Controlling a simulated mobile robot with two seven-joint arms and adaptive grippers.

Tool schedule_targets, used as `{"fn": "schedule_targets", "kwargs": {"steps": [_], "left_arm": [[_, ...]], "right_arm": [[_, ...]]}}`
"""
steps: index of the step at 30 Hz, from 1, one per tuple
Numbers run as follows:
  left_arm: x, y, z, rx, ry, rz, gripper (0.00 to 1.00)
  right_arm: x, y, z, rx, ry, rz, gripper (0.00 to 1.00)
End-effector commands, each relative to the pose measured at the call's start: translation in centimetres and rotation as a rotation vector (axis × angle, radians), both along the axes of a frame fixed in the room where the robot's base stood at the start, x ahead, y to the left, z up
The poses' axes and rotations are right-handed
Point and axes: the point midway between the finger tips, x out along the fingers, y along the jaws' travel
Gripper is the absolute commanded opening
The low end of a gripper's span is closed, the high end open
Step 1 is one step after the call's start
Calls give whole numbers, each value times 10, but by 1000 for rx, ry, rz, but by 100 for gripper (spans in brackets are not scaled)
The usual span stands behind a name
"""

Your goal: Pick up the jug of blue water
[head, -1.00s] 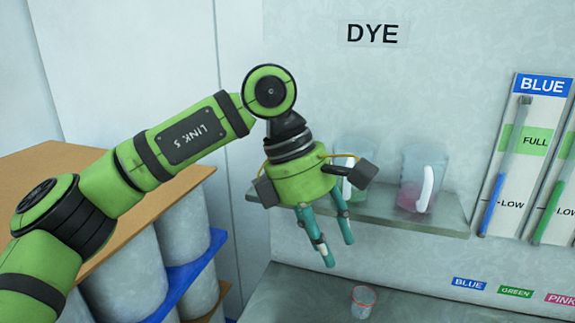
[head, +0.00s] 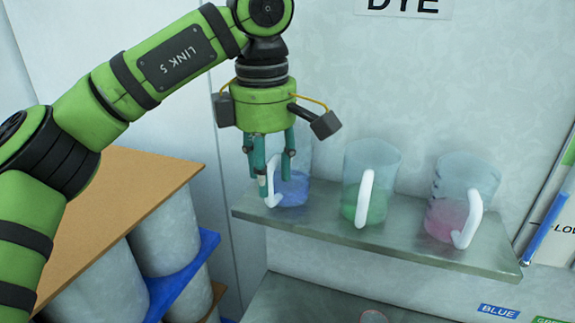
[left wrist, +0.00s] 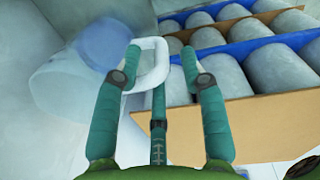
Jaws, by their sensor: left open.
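The clear jug of blue water (head: 296,190) stands at the left end of the shelf, its white handle (head: 274,192) facing outward. My left gripper (head: 272,178) is open and points down at the handle, partly covering the jug. In the left wrist view my gripper (left wrist: 160,62) has its fingers spread around the white handle (left wrist: 152,50), which shows between the fingertips. The jug (left wrist: 75,78) lies left of the fingers there, with blue water visible. I cannot tell whether any finger touches the handle. My right gripper is not in view.
A green-water jug (head: 370,190) and a pink-water jug (head: 460,205) stand to the right on the same shelf (head: 400,243). A wooden-topped rack (head: 110,185) with pale drums (head: 165,230) is at the left.

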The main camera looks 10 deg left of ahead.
Motion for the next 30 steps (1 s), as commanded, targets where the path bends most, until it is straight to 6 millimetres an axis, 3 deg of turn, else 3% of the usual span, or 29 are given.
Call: {"fn": "schedule_targets", "kwargs": {"steps": [4,9,14,21,22,25,30], "left_arm": [[2,-1,-14,-1,3,-2,42],[6,-1,-35,1,4,-1,42],[7,-1,-55,-1,1,0,42],[7,-2,-58,-2,-2,0,42],[7,-2,-58,-2,-1,0,38],[7,-2,-58,-2,-1,0,0],[7,-2,-58,-2,-1,0,0]], "right_arm": [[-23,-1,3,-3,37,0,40],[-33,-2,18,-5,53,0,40],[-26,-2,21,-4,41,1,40],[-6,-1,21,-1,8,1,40],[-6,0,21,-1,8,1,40],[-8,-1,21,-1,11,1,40],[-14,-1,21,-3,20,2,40]]}}
